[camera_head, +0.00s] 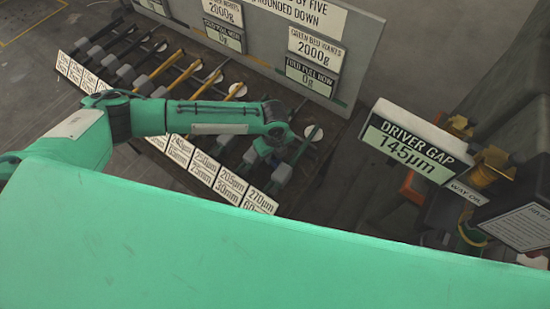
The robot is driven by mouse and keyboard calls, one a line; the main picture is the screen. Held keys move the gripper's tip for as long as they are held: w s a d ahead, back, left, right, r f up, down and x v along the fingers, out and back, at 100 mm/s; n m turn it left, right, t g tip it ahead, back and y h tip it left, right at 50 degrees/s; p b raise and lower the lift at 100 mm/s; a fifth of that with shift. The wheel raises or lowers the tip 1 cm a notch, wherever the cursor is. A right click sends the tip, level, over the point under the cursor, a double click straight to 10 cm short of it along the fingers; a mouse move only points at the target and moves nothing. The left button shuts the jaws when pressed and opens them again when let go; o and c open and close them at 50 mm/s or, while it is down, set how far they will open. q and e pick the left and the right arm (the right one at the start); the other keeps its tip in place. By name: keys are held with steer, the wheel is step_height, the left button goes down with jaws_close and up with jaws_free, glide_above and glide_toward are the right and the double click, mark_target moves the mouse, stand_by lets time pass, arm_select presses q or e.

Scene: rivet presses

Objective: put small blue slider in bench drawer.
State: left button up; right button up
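My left arm comes in from the left over a rack of rods, and its gripper (268,150) is at the rack's right end. The gripper is small and partly hidden by its own wrist, so I cannot tell whether its fingers are open or shut, or whether they hold anything. Grey-blue blocks sit on the rods; one block (281,172) is just below right of the gripper. I cannot make out which thing, if any, is the small blue slider. No bench drawer can be made out. My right gripper is not in view.
A labelled board (365,40) stands behind the rack. A row of label plates (228,186) runs along the rack's front. A driver gap sign (415,140) reading 145 µm and a machine with brass parts (490,165) stand at right. A large green surface hides the foreground.

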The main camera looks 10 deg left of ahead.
arm_select(q)
steer(key=shift+c, duration=1.4)
step_height(320, 180, up, 20)
steer(key=b, duration=0.3)
steer(key=s+a+n, duration=0.2)
steer(key=a+n, duration=0.3)
steer(key=n, duration=0.8)
steer(key=s+a+n, duration=0.2)
steer(key=a+n, duration=0.3)
steer(key=n, duration=0.9)
steer(key=shift+a+f, duration=0.15)
steer(key=shift+f, duration=0.3)
